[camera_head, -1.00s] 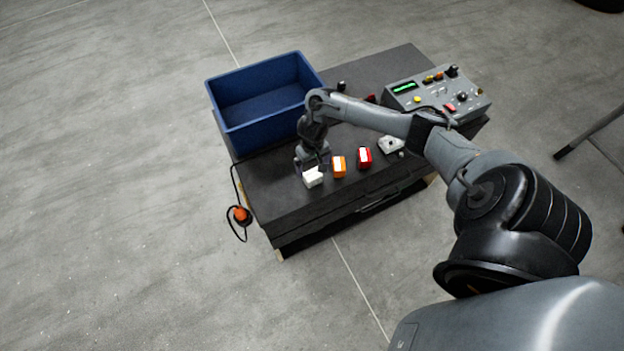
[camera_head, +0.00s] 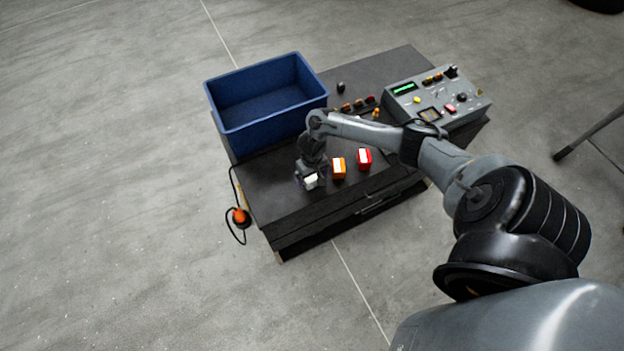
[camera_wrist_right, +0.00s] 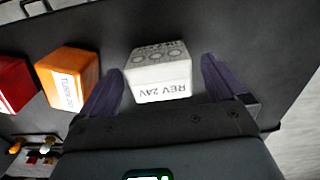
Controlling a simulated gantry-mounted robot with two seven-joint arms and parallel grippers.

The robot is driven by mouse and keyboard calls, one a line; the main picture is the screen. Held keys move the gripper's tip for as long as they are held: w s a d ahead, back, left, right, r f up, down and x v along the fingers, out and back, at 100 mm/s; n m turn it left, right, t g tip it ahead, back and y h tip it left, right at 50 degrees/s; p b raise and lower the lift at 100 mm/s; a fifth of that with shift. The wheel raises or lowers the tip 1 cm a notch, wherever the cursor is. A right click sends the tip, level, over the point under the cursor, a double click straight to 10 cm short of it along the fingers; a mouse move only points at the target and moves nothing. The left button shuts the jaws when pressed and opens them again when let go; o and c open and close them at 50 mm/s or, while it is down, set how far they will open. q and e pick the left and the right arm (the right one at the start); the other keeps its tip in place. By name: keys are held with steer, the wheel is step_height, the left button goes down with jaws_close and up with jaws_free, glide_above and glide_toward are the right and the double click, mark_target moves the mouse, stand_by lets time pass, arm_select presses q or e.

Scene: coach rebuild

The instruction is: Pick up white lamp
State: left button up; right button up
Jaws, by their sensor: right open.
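The white lamp (camera_head: 311,181) is a small white block at the front left of the dark table. In the right wrist view the white lamp (camera_wrist_right: 158,74) carries the text "REV 24V". My right gripper (camera_head: 308,182) is low over it; in the wrist view its two dark fingers (camera_wrist_right: 158,85) stand apart, one on each side of the lamp. The gripper is open, and a gap shows between the lamp and each finger. The left gripper is not in view.
An orange lamp (camera_head: 339,169) and a red lamp (camera_head: 364,159) stand in a row to the right of the white one. A blue bin (camera_head: 267,128) sits at the table's back left. A grey control box (camera_head: 437,96) stands at the right. An orange item on a cable (camera_head: 239,216) hangs at the left edge.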

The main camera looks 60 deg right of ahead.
steer(key=c, duration=1.1)
steer(key=shift+r, duration=0.2)
